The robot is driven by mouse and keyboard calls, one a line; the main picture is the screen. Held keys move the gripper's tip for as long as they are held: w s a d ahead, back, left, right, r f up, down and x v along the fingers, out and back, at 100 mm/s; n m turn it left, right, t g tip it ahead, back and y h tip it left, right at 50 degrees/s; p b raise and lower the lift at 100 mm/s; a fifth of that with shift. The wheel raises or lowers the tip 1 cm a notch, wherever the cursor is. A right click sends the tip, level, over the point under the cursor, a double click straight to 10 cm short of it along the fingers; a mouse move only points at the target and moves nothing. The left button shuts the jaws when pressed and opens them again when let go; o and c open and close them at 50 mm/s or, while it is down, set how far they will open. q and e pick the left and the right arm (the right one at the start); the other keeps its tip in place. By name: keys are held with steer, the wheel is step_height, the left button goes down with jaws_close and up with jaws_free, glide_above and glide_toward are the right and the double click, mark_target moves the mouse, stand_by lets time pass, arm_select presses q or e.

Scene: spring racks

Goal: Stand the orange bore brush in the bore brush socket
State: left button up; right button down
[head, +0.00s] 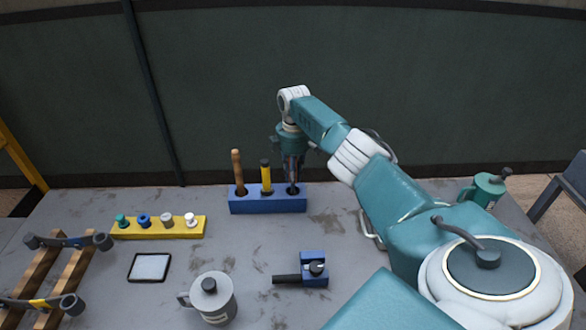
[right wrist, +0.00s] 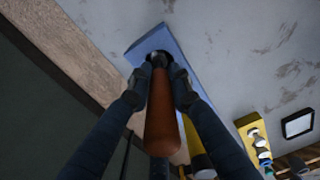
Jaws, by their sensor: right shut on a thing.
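The orange bore brush (right wrist: 162,118) shows in the right wrist view as an orange-brown handle between my right fingers. My right gripper (head: 292,178) is shut on it, above the right end of the blue rack (head: 268,206). The rack also shows in the right wrist view (right wrist: 146,45). The brush's far end meets the dark socket (right wrist: 157,57) at the rack's end. Fingers and handle hide how deep it sits. In the head view the gripper mostly hides the brush. My left gripper is not in view.
A wooden-handled tool (head: 237,168) and a yellow-handled tool (head: 266,178) stand in the rack, left of my gripper. A yellow rack (head: 158,233), a dark tablet (head: 150,267), a grey can (head: 213,298) and a blue block (head: 313,270) are on the table (head: 110,200).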

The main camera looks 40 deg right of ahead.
steer(key=c, duration=1.5)
jaws_free()
step_height(320, 180, up, 12)
steer(key=shift+f, duration=0.15)
steer(key=shift+r, duration=0.2)
